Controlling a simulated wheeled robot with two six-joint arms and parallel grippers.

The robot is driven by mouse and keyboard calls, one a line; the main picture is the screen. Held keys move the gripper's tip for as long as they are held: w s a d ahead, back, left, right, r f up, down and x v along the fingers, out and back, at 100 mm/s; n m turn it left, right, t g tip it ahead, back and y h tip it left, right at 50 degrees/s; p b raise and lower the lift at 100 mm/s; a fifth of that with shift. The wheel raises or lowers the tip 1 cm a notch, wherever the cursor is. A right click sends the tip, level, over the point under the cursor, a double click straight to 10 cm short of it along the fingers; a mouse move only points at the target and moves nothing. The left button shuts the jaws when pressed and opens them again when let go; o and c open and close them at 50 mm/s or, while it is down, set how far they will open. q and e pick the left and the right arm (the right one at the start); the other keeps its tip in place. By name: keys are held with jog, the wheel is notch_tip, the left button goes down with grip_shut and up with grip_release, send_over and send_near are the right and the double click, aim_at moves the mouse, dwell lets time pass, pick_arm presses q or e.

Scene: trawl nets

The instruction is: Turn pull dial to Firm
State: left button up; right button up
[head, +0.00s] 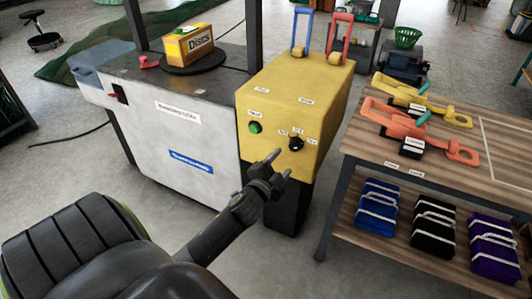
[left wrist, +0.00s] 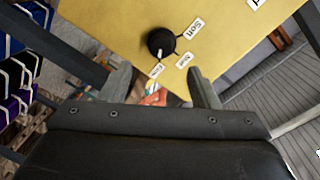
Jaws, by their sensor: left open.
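The pull dial is a black round knob (head: 296,144) on the front face of the yellow box (head: 300,95). In the left wrist view the knob (left wrist: 161,42) shows a white mark at its lower edge. Three small white labels surround it; one reads Soft (left wrist: 193,28), the others are hard to read. The mark points down, roughly toward the lowest label (left wrist: 156,71). My left gripper (head: 281,163) is open and empty, just in front of and below the dial, apart from it. My right gripper is not in view.
A green button (head: 255,127) sits left of the dial. A blue lever (head: 302,30) and a red lever (head: 340,35) stand on the box. A grey cabinet (head: 180,130) adjoins it at left. A wooden table (head: 440,170) with orange tools and folded bundles below stands close at right.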

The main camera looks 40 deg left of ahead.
pick_arm(q)
jog(key=f+v, duration=0.1)
jog(key=v, duration=0.8)
jog(key=shift+r, duration=0.35)
